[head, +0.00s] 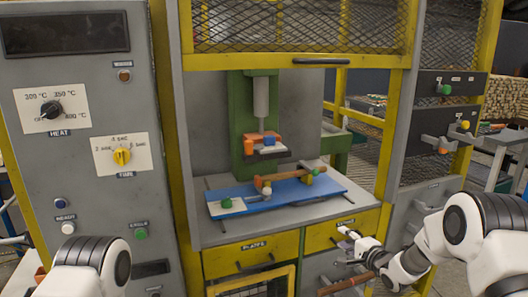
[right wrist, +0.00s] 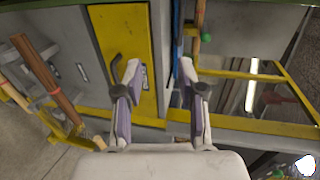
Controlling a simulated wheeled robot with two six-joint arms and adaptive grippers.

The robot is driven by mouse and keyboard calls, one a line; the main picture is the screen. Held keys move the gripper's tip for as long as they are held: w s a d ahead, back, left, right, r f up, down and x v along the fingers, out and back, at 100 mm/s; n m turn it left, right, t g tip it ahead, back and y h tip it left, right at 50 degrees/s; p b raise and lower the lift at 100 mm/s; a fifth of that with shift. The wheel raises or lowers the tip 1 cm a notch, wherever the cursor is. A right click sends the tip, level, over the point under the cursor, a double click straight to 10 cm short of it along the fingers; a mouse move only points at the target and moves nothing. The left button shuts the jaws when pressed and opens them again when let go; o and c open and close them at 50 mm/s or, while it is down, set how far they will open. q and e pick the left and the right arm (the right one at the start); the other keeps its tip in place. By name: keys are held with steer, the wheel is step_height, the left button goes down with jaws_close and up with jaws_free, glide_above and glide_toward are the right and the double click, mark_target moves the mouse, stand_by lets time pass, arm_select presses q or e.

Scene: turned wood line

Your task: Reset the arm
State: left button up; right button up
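My right gripper (head: 350,238) is in front of the yellow drawer at the right of the machine, with its arm coming in from the right. In the right wrist view its two fingers (right wrist: 160,72) stand apart with nothing between them, so it is open. Behind them are a yellow drawer front (right wrist: 122,50) with a dark handle and grey panels. I cannot tell whether the fingers touch anything. My left arm (head: 90,268) shows at the bottom left of the head view; its gripper is out of view.
A green press (head: 240,125) stands over a blue plate (head: 240,190) with a wooden piece (head: 283,177). A control panel (head: 75,110) with knobs is at the left. Brown rods (right wrist: 48,80) stand at the left in the wrist view. A mesh guard (head: 300,22) hangs above the press.

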steer(key=s+a+f+g, duration=0.2)
steer(key=s+f, duration=0.1)
steer(key=f, duration=0.6)
steer(key=s+f+g+h, duration=0.1)
steer(key=s+f+g, duration=0.2)
steer(key=s+f, duration=0.6)
steer(key=s+f+g+h, duration=0.15)
steer(key=s+f, duration=0.45)
steer(key=s, duration=0.6)
arm_select(q)
steer(key=shift+w+a+f, duration=0.1)
steer(key=shift+w+f, duration=0.05)
steer(key=shift+w, duration=0.25)
arm_select(e)
steer(key=s+d+n+g+h, duration=0.1)
steer(key=s+n+g, duration=0.3)
steer(key=s, duration=0.9)
steer(key=s+d+f+n+g+h, duration=0.1)
steer(key=s+n+g, duration=0.3)
steer(key=s+n, duration=0.5)
steer(key=s, duration=0.5)
steer(key=shift+d+f+n+h, duration=0.25)
steer(key=shift+d+n+h, duration=0.05)
steer(key=shift+d+h, duration=0.05)
